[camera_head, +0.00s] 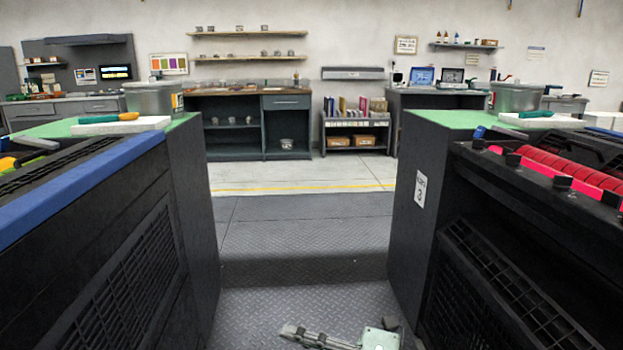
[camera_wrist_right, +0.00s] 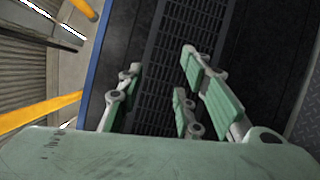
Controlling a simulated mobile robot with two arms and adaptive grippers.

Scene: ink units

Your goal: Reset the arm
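My right gripper (camera_wrist_right: 160,65) shows in the right wrist view with its green-padded fingers spread apart and nothing between them. Behind the fingers is the black grille (camera_wrist_right: 178,25) of a machine with a blue edge. In the head view the same gripper (camera_head: 292,332) shows at the bottom centre, low over the floor between two machines, its fingers pointing left. Part of this arm is cut off by the bottom edge. My left gripper is not in view.
The left machine (camera_head: 192,200) has a blue edge and the right machine (camera_head: 412,215) has red rollers (camera_head: 565,170). Both stand close on either side. A metal bucket (camera_head: 150,98) stands on the left machine. The floor (camera_head: 300,235) ahead is clear up to the back-wall benches.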

